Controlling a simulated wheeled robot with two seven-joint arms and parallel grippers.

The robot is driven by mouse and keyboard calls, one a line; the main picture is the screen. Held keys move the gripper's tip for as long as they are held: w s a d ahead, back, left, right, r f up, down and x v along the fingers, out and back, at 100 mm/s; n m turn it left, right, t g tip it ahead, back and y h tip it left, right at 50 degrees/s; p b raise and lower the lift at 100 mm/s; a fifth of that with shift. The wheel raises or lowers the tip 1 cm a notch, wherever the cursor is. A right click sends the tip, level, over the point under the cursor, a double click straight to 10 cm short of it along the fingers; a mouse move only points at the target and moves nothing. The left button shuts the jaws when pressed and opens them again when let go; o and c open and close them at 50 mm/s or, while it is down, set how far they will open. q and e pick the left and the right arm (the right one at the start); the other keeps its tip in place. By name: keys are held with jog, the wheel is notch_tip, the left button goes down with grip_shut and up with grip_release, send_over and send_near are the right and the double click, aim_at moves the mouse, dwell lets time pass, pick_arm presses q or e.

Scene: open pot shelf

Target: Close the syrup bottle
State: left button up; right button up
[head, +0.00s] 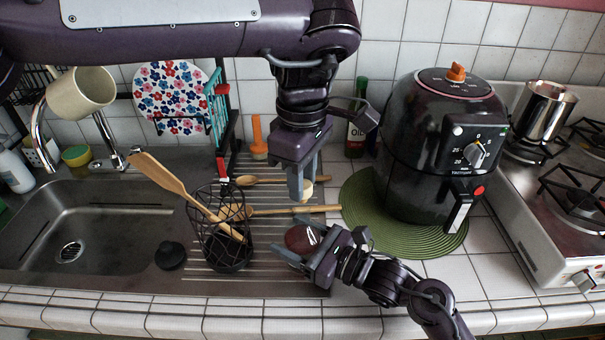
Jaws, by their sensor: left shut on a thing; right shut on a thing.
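The syrup bottle (300,239) is a dark red-brown, rounded shape with a small white mark, low in the middle of the head view. My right gripper (305,250) is shut on it above the front of the counter. My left gripper (302,183) points down from above and is shut on a small cream-coloured piece that looks like the cap (304,191). In the picture the cap is above the bottle, with a visible gap between them. The bottle's mouth cannot be made out at this size.
A black wire utensil holder (222,250) with a wooden spatula (165,178) stands left of the bottle. Wooden spoons (290,211) lie behind it. A black air fryer (425,150) on a green mat (362,205) stands right. An oil bottle (357,135) is at the back.

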pick_arm(q)
jog(key=shift+f, duration=0.8)
jog(key=shift+f, duration=0.6)
jog(key=o, duration=1)
notch_tip(320, 180, up, 12)
